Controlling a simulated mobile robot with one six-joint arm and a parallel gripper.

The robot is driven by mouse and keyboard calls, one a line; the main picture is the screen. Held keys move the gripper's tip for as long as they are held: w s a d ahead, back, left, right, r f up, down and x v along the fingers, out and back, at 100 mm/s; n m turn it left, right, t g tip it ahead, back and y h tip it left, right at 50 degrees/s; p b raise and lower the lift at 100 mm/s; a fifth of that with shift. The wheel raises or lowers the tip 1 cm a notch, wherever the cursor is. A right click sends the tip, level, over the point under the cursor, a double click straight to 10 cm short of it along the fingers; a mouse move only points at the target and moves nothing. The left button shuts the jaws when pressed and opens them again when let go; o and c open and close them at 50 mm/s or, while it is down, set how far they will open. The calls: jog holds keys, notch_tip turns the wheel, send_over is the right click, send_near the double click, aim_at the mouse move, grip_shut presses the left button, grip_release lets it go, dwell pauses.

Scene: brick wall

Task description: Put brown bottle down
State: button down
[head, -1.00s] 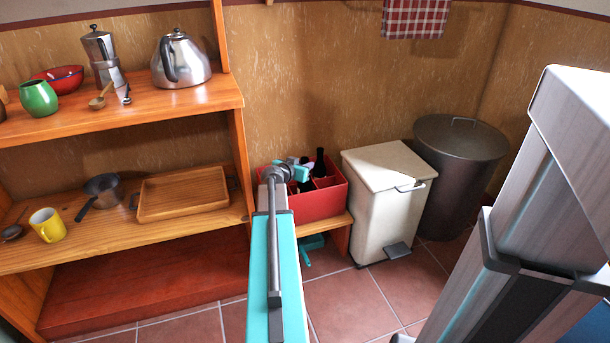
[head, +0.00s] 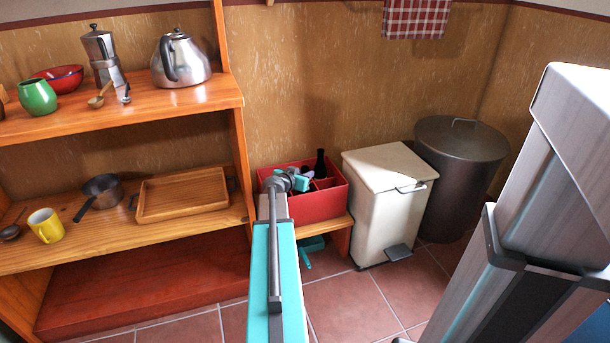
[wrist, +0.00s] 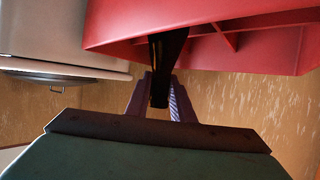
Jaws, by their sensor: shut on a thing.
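The brown bottle (wrist: 159,85) looks almost black and lies between the two purple fingers of my gripper (wrist: 162,78) in the wrist view. My gripper is shut on it. Its other end runs behind the near wall of the red crate (wrist: 200,30), so its base is hidden. In the head view a dark bottle neck (head: 320,163) rises above the red crate (head: 318,207), just right of my gripper (head: 306,174). My arm covers the crate's left part. I cannot tell whether the bottle touches the crate floor.
The crate has dividers and stands on a low wooden bench (head: 338,233). A cream pedal bin (head: 385,215) and a dark lidded bin (head: 455,180) stand to its right. A wooden shelf unit (head: 240,150) is close on its left. Tiled floor (head: 345,300) is clear in front.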

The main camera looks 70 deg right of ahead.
jog(key=shift+f, duration=0.15)
jog(key=c, duration=1.5)
grip_release()
jog(key=shift+c, duration=0.2)
jog(key=shift+r, duration=0.25)
jog(key=shift+a, duration=0.15)
jog(key=p+v, duration=0.1)
jog(key=v, duration=0.6)
jog(key=shift+a, duration=0.1)
